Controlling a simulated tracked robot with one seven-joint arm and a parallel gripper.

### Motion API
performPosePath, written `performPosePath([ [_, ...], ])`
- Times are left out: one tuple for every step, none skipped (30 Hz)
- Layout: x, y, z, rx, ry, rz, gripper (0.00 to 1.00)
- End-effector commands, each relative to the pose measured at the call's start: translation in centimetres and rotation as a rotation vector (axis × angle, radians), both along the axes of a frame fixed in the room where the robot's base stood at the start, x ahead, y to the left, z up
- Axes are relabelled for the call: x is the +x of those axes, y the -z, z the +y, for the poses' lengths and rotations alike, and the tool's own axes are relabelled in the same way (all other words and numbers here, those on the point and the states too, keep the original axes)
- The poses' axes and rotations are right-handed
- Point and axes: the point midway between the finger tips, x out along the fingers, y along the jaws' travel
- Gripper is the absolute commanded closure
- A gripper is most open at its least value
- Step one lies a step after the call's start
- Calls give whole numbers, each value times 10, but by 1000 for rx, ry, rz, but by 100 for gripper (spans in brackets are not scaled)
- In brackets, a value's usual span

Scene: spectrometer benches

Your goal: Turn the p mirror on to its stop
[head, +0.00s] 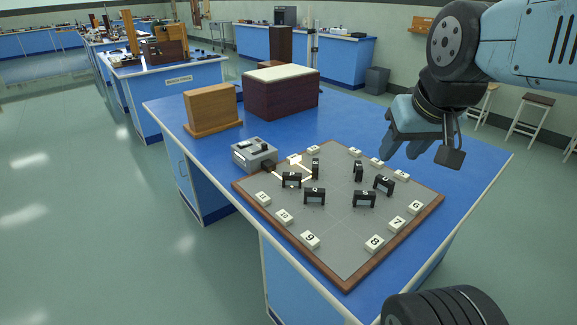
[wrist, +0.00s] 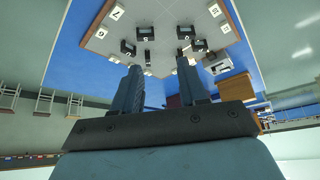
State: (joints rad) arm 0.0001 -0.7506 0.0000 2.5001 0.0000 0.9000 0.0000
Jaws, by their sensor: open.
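Several small black lettered mirrors stand on the grey board (head: 340,240) in the head view. They form a loose ring: a left one (head: 291,181), a back-left one (head: 315,168), a front-left one (head: 314,196), a back-right one (head: 358,171), a right one (head: 384,185) and a front-right one (head: 364,199). The letters are too small to tell which is p. My gripper (head: 398,154) is open and empty, above the board's back-right side and apart from the mirrors. In the wrist view its fingers (wrist: 159,66) are spread, with mirrors beyond them.
White numbered blocks, such as 8 (head: 374,244), line the board's edges. A grey box (head: 255,153) sits at its left corner, with pale lines on the board beside it. A wooden block (head: 212,106) and a dark purple box (head: 281,96) stand behind. The blue bench (head: 455,148) is clear at right.

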Motion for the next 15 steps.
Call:
performPosePath([
  [0, 0, 0, 0, 0, 0, 55],
  [0, 0, 0, 0, -1, 1, 52],
  [1, -1, 0, -3, -3, 2, 49],
  [3, -1, 0, -6, -7, 4, 49],
  [4, -2, 1, -11, -12, 7, 49],
  [8, -3, 2, -21, -22, 13, 49],
  [12, -3, 2, -29, -31, 19, 49],
  [16, -4, 4, -40, -45, 26, 49],
  [22, -5, 2, -57, -66, 37, 49],
  [28, -6, 2, -72, -85, 45, 49],
  [35, -7, 3, -87, -104, 57, 49],
  [44, -8, 6, -108, -132, 71, 49],
  [51, -9, 8, -125, -154, 82, 49],
  [58, -9, 10, -141, -179, 93, 49],
  [68, -9, 13, -160, -209, 109, 49],
])
